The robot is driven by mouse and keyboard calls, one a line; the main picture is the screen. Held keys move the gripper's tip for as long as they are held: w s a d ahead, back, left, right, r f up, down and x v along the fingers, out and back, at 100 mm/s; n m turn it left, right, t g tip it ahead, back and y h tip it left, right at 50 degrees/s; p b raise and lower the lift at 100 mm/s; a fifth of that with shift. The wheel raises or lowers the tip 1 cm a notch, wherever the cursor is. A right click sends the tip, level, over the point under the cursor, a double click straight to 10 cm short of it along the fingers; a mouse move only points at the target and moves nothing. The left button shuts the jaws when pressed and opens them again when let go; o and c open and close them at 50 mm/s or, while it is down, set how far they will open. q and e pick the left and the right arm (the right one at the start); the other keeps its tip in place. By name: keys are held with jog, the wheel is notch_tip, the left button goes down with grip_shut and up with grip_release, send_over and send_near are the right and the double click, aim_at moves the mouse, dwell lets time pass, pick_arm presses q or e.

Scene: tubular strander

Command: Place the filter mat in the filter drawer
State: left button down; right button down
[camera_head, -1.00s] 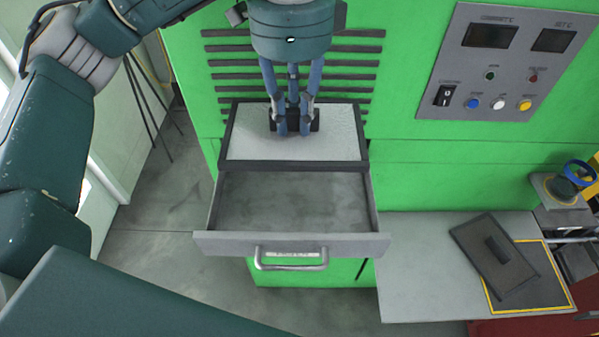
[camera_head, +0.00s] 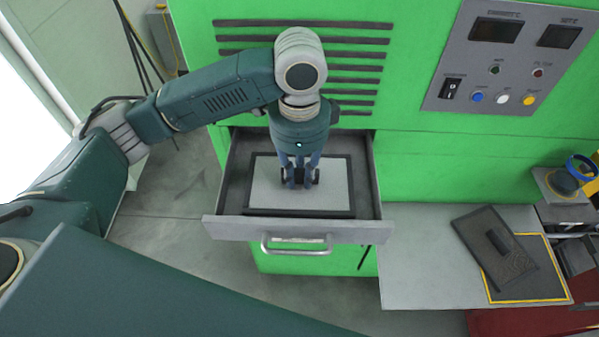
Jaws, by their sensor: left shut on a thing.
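The filter mat (camera_head: 266,185) is a white rectangular pad with a black frame and a dark handle in its middle. It lies level within the outline of the open filter drawer (camera_head: 290,228), near the drawer's front. Whether it touches the drawer floor I cannot tell. My left gripper (camera_head: 299,182) points down over the mat and is shut on its handle. The fingers partly hide the handle. The right gripper is not in view.
A dark panel with a handle (camera_head: 495,249) lies on the grey shelf (camera_head: 410,262) at right, partly over a yellow-bordered area. The control panel (camera_head: 509,58) is on the green machine (camera_head: 440,170). A blue-ringed valve (camera_head: 580,167) stands at the far right.

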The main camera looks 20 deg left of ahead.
aim_at(299, 173)
pick_arm(q)
jog(key=shift+f, duration=0.4)
jog(key=shift+s, duration=0.1)
jog(key=c, duration=1.8)
grip_release()
jog(key=shift+f, duration=0.1)
jog(key=shift+o, duration=1.1)
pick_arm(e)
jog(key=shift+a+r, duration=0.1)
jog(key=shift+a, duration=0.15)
